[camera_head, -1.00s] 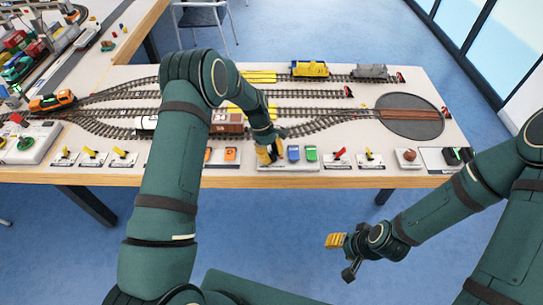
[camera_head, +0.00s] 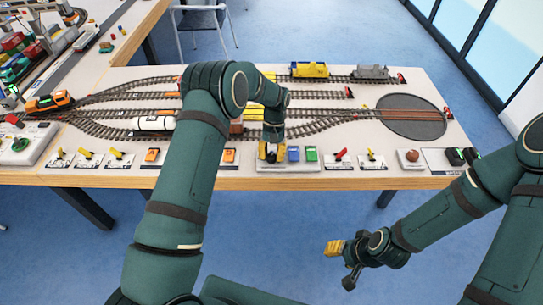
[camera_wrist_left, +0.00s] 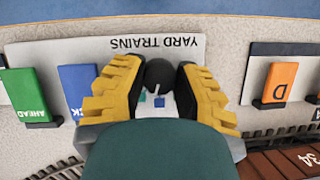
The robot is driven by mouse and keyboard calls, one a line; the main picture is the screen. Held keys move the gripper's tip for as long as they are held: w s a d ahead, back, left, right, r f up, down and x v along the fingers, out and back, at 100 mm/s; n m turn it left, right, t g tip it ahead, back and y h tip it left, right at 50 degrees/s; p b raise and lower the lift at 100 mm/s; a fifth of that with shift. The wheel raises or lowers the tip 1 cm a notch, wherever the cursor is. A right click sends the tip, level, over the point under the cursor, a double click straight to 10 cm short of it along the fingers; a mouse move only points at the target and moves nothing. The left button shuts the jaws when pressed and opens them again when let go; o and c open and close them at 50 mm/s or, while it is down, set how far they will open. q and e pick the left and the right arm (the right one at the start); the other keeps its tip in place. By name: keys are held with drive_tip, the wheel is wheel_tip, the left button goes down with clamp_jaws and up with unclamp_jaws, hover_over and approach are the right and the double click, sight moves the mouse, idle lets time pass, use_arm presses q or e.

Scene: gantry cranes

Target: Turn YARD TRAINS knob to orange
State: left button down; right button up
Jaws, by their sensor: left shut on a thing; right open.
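The YARD TRAINS panel (camera_head: 290,167) is a pale plate at the table's front edge; its label reads upside down in the left wrist view (camera_wrist_left: 220,50). Its dark round knob (camera_wrist_left: 159,74) sits between the yellow fingers of my left gripper (camera_wrist_left: 160,88), which is shut on it. A white pointer mark shows on the knob's lower side, near small blue and green squares (camera_wrist_left: 158,102). No orange mark shows by the knob; my gripper hides part of the dial. In the head view my left gripper (camera_head: 271,152) points down at the panel. My right gripper (camera_head: 342,262) is open and empty, off the table's front.
Blue (camera_head: 294,154) and green (camera_head: 311,154) switches stand just right of the knob. Orange switches (camera_head: 229,156) are to its left, red (camera_head: 341,155) and yellow levers further right. Tracks with a yellow locomotive (camera_head: 310,69) and a turntable (camera_head: 411,116) lie behind.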

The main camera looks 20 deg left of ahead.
use_arm(q)
drive_tip(key=m+y, duration=0.1)
drive_tip(key=m, duration=0.1)
drive_tip(key=m+y, duration=0.1)
drive_tip(key=m, duration=0.2)
drive_tip(key=shift+s+d+f+m, duration=0.1)
drive_tip(key=shift+s+f+m, duration=0.1)
drive_tip(key=shift+m, duration=0.1)
drive_tip(key=m+y, duration=0.1)
drive_tip(key=m, duration=0.2)
drive_tip(key=m+t+y, duration=0.1)
drive_tip(key=m, duration=0.2)
drive_tip(key=shift+t, duration=0.3)
drive_tip(key=c, duration=0.6)
unclamp_jaws()
drive_tip(key=shift+r, duration=0.1)
drive_tip(key=shift+w, duration=0.1)
